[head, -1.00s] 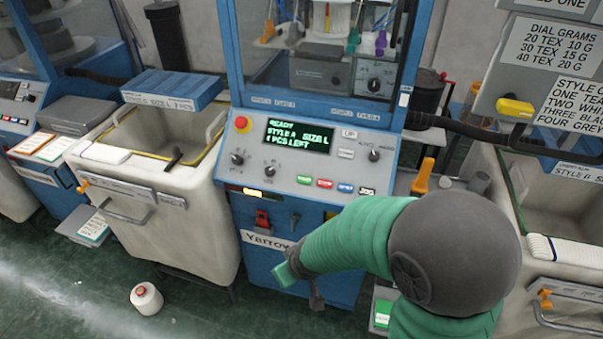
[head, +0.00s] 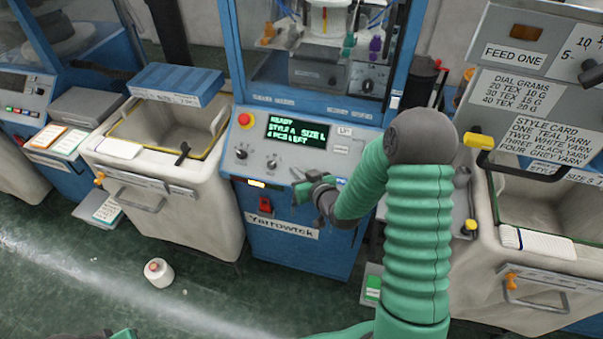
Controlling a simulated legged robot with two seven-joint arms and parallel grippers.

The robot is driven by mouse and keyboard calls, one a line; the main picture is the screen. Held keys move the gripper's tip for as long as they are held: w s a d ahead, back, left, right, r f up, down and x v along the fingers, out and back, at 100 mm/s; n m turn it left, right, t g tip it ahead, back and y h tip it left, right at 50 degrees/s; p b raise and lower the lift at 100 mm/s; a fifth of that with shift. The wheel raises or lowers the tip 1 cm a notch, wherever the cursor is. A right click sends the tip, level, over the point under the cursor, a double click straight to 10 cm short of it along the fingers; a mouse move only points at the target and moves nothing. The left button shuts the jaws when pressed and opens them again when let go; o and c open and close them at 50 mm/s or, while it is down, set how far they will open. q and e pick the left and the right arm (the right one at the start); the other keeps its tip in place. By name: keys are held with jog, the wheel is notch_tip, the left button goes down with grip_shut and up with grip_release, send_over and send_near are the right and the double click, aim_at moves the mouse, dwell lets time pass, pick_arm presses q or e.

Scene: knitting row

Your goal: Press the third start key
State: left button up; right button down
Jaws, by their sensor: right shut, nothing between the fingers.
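The middle blue machine has a grey control panel (head: 262,140) with a lit green display (head: 297,132) reading READY, STYLE A, SIZE L. My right gripper (head: 299,188) is shut and empty at the panel's lower edge, over the spot of the panel's green key. It hides the green and red keys; I cannot tell whether it touches them. A blue key (head: 341,182) shows just right of it. The left machine also has a row of small coloured keys (head: 20,112). A green and dark piece, probably my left gripper (head: 122,334), barely shows at the bottom edge.
A red emergency button (head: 245,119), knobs and a red switch (head: 265,204) are near the gripper. White bins (head: 205,185) stand left and right of the machine. A yarn cone (head: 158,272) stands on the floor. A sign panel (head: 530,110) hangs at right.

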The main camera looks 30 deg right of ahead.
jog(key=d+f+b, duration=0.1)
jog(key=f, duration=0.1)
jog(key=w+d+f+b, duration=0.2)
jog(key=f, duration=0.1)
jog(key=shift+w+d+f+b, duration=0.25)
jog(key=shift+d+f+b, duration=0.1)
jog(key=shift+d, duration=0.05)
jog(key=shift+w+d+f+b, duration=0.15)
jog(key=shift+w+f+b, duration=0.1)
jog(key=shift+f+b, duration=0.1)
jog(key=shift+d, duration=0.15)
jog(key=shift+w+f, duration=0.1)
dwell(1.2)
jog(key=shift+w+d+f, duration=0.1)
jog(key=shift+f, duration=0.05)
